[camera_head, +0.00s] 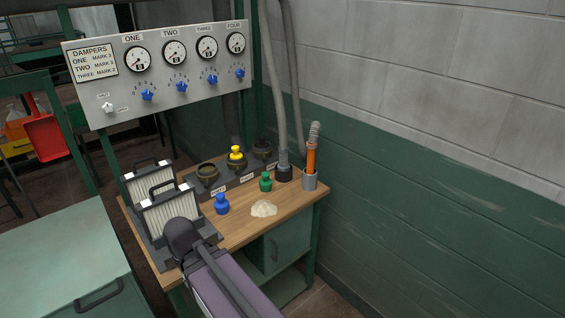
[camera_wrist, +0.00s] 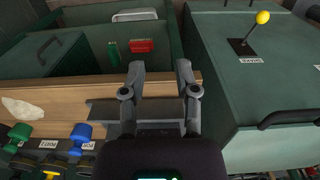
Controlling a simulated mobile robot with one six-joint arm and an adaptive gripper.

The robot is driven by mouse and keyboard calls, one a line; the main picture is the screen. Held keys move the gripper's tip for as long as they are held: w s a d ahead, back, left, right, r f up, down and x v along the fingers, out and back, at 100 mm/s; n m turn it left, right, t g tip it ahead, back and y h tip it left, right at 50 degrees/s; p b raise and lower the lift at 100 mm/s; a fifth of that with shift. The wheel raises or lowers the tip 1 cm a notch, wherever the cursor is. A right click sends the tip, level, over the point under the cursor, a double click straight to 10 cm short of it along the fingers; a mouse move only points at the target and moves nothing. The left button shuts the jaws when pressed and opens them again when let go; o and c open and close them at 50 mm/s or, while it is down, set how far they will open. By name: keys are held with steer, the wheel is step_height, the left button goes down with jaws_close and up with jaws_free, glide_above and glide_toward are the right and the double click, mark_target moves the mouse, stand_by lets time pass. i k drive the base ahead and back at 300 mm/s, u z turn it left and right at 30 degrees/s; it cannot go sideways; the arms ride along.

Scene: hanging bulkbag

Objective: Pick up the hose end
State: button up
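A grey hose (camera_head: 279,100) hangs from above behind the bench and comes down to a dark cuffed hose end (camera_head: 284,173) at the bench's back right. In the wrist view I do not see the hose end. My gripper (camera_wrist: 160,68) is open and empty, its two fingers apart over the bench's wooden edge. In the head view my dark wrist is at the bench's front left, well apart from the hose end; the fingers are hidden there.
The wooden bench (camera_head: 245,228) holds filter panels (camera_head: 168,213), a blue knobbed plug (camera_head: 222,204), a green one (camera_head: 266,181), a pale heap (camera_head: 264,208), dark round ports (camera_head: 207,172) and a grey cup (camera_head: 310,181) with an orange-handled tool (camera_head: 311,157). A green cabinet (camera_wrist: 245,75) stands beside it.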

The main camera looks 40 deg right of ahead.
mark_target(284, 165)
steer(key=k, duration=0.65)
steer(key=z, duration=0.3)
steer(key=i, duration=0.85)
steer(key=z, duration=0.75)
steer(key=i, duration=0.5)
steer(key=z, duration=0.15)
